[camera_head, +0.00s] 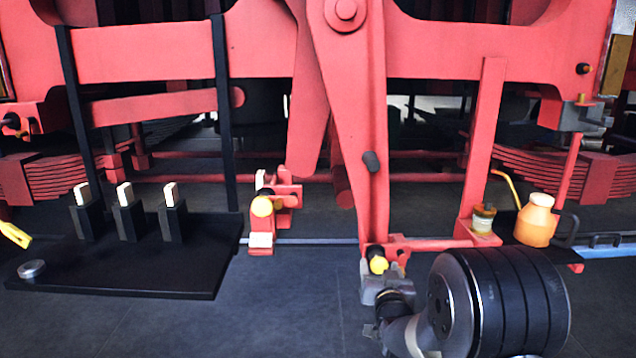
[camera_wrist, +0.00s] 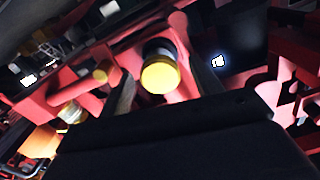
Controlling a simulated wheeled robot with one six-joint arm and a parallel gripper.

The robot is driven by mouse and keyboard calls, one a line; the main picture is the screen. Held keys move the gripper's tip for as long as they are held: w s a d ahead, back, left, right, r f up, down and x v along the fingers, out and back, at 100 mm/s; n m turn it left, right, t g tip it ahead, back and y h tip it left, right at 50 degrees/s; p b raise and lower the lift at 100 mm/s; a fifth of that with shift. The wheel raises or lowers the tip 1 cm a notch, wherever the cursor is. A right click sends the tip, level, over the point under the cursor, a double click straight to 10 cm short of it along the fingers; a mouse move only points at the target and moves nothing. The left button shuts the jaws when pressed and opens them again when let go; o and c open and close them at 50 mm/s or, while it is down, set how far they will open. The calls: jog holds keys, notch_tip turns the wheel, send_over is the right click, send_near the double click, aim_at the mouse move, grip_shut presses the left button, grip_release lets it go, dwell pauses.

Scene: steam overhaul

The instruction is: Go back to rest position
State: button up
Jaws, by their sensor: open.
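My gripper (camera_head: 380,284) is low at the lower centre right of the head view, beside the foot of the red frame. Its jaws are open. A yellow-capped fitting (camera_head: 378,264) on the red frame is right by the fingertips. The wrist view shows my gripper's two dark fingers (camera_wrist: 162,76) apart, with a yellow-capped cylinder (camera_wrist: 160,76) between them in the picture. I cannot tell whether the fingers touch it. My wrist and dark forearm hide part of the floor and frame at lower right.
A black board (camera_head: 120,285) with several upright white-tipped blocks lies at left, with a round metal disc (camera_head: 31,268) on it. Another yellow-knobbed fitting (camera_head: 262,206) is at centre. An orange oil can (camera_head: 536,222) and a small jar (camera_head: 484,218) stand at right. Floor is clear at lower centre.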

jog(key=shift+w, duration=1.15)
jog(key=shift+s+r+p, duration=0.1)
jog(key=shift+s+p, duration=0.3)
jog(key=shift+s, duration=0.2)
jog(key=shift+w, duration=0.1)
